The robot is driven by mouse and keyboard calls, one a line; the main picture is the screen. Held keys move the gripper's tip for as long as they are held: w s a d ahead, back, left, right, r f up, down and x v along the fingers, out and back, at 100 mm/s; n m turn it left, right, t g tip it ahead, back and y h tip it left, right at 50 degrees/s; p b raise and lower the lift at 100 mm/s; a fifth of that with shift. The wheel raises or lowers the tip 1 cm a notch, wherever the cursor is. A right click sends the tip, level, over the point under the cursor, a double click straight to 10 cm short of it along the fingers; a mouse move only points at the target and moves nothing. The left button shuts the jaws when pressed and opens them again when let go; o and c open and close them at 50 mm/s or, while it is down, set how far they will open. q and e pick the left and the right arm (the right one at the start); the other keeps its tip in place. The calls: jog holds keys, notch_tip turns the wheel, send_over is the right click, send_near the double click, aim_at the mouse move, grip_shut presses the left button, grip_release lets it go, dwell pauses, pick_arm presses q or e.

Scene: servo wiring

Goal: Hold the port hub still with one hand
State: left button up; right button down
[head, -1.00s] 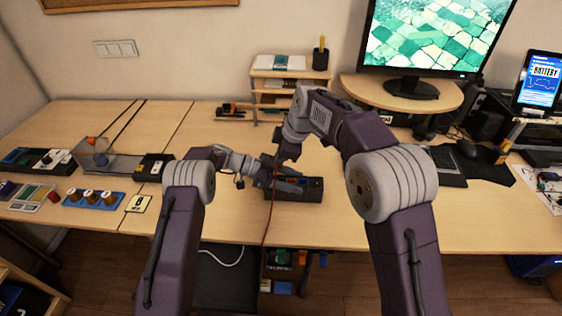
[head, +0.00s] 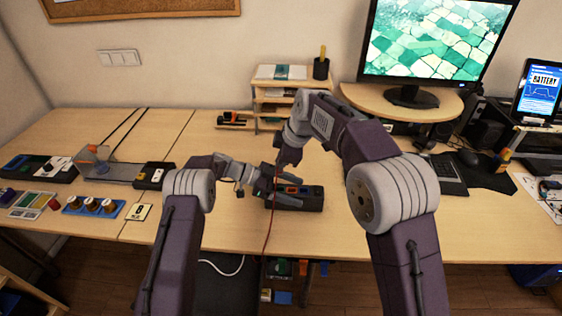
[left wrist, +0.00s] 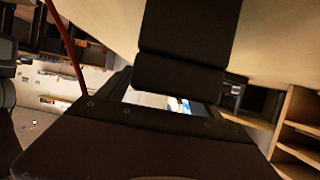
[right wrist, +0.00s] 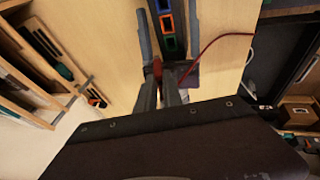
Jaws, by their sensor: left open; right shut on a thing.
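The port hub (head: 312,198) is a long dark box with coloured ports on top, lying on the table near its front edge. In the right wrist view the hub (right wrist: 167,22) shows blue, green and orange ports. My left gripper (head: 289,191) is open at the hub, its fingers along the hub's two long sides. I cannot tell whether they touch it. My right gripper (head: 278,170) is above the hub's left end, shut on a red plug (right wrist: 157,69). A red cable (head: 269,228) hangs over the table edge.
A wooden shelf (head: 285,88) stands behind the hub, with a monitor (head: 435,40) on a riser at the right. Spools on a blue tray (head: 78,207) lie at the far left.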

pick_arm(q)
jog(key=v, duration=1.1)
jog(key=shift+a, duration=0.4)
